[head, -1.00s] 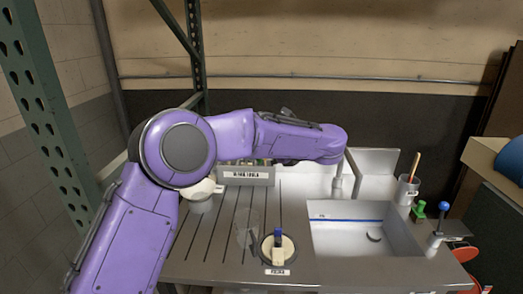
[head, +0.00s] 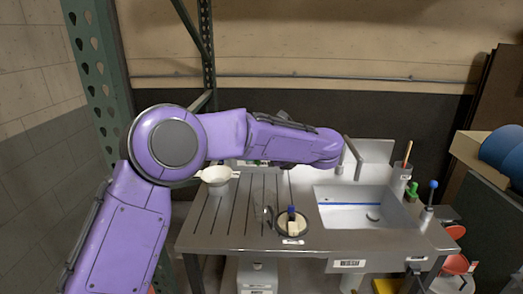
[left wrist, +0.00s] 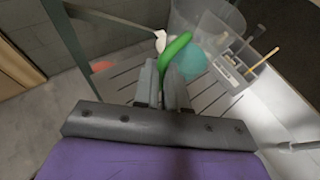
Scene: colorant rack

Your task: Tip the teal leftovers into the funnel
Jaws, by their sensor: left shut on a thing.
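In the left wrist view, my left gripper (left wrist: 165,82) is shut on a green handle (left wrist: 176,47). A rounded teal mass (left wrist: 193,63) shows just beyond the handle, inside what looks like a clear-walled vessel. Its exact outline and tilt are hard to tell. In the head view my purple left forearm and wrist hide this gripper and its load. The white funnel (head: 216,176) sits at the left rear of the grooved counter, left of the wrist. A small pale shape near the fingers in the wrist view may be it. My right gripper is not in view.
The grooved metal counter (head: 205,230) has a round dish (head: 292,224) with a blue-topped tool and a spoon beside it. A sink (head: 345,212) lies to the right. A green rack post (head: 95,80) rises at left.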

